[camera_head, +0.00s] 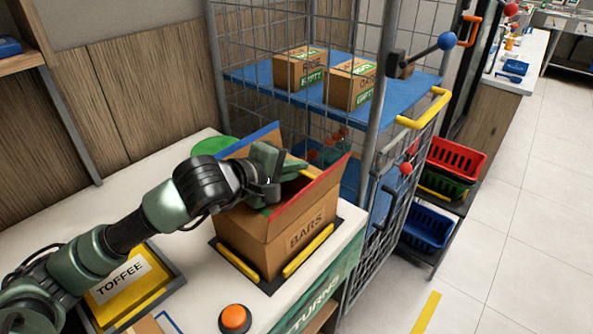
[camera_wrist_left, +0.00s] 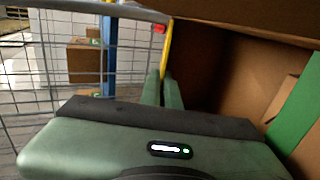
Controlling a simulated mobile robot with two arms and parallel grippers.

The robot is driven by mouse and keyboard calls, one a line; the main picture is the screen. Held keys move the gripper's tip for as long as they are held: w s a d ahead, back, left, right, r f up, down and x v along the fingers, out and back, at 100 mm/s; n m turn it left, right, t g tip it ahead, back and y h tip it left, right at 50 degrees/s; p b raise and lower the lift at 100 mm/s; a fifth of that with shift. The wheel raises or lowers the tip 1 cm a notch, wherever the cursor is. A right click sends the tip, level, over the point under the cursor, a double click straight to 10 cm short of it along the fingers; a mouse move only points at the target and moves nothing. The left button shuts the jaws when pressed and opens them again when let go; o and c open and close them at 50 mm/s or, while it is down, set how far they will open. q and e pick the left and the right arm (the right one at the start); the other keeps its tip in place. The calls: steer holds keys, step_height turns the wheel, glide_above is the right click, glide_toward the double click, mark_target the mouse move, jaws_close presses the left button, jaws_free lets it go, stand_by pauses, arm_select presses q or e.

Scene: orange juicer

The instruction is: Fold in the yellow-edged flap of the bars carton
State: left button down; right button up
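The bars carton (camera_head: 300,235) stands open on the counter. Its blue-edged flap (camera_head: 250,140) stands up at the back left, and its red-edged flap (camera_head: 318,185) stands up at the right front. In the left wrist view, the yellow edge (camera_wrist_left: 167,45) runs down to the fingertips (camera_wrist_left: 162,88). The fingers are close together; I cannot tell whether the flap is between them. My right gripper is not in view.
A wire cage (camera_head: 375,110) with cartons on a blue shelf (camera_head: 410,88) stands close behind the carton. Yellow bars (camera_head: 308,250) edge the dark mat under the carton. A toffee tray (camera_head: 150,285) and an orange button (camera_head: 235,318) are in front.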

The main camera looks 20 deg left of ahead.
arm_select(q)
steer(key=c, duration=1.6)
jaws_free()
steer(key=shift+c, duration=0.2)
steer(key=shift+s, duration=0.15)
steer(key=b+v, duration=0.2)
steer(key=v, duration=0.5)
steer(key=shift+s+r, duration=0.2)
steer(key=shift+s, duration=0.05)
steer(key=shift+a, duration=0.1)
